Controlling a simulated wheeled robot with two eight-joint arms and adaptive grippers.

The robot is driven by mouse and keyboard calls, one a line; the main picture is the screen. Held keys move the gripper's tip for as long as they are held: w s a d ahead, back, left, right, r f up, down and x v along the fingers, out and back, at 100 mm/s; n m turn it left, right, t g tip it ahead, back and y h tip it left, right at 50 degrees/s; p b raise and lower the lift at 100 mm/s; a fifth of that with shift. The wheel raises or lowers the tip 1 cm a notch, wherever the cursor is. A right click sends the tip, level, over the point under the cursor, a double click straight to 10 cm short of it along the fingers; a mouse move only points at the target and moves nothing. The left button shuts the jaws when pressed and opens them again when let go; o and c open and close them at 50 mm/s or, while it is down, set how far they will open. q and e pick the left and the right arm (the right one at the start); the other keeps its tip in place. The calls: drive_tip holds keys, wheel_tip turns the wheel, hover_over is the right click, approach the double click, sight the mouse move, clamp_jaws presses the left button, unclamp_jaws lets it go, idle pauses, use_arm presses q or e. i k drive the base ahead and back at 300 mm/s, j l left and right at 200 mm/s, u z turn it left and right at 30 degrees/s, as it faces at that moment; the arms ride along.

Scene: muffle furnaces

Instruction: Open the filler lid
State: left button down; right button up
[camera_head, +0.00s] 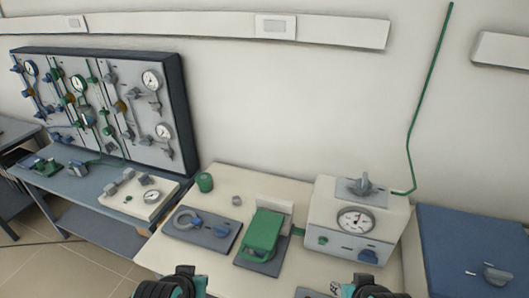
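A white box-shaped unit (318,212) with a round gauge stands at the right of the cream table. A grey plate with an upright knob (362,187) lies flat on its top and may be the filler lid. A green block (262,234) sits on a dark base left of the unit, with a pale plate behind it. I cannot tell for sure which part is the filler lid. My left gripper (187,279) and my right gripper (364,288) show only partly at the bottom edge, apart from these parts. Their fingertips are not clear.
A dark plate with a ring and blue part (203,230), a green cup (205,182) and a small grey cylinder (236,200) are on the table (190,262). A blue cabinet (470,245) stands right. A green pipe (420,100) rises behind the unit. A gauge panel (95,105) stands left.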

sight(262, 234)
drive_tip(key=k+j, duration=0.1)
drive_tip(key=j, duration=0.3)
drive_tip(key=k+j, duration=0.15)
drive_tip(key=j, duration=0.25)
drive_tip(key=k+j, duration=0.1)
drive_tip(key=j, duration=0.35)
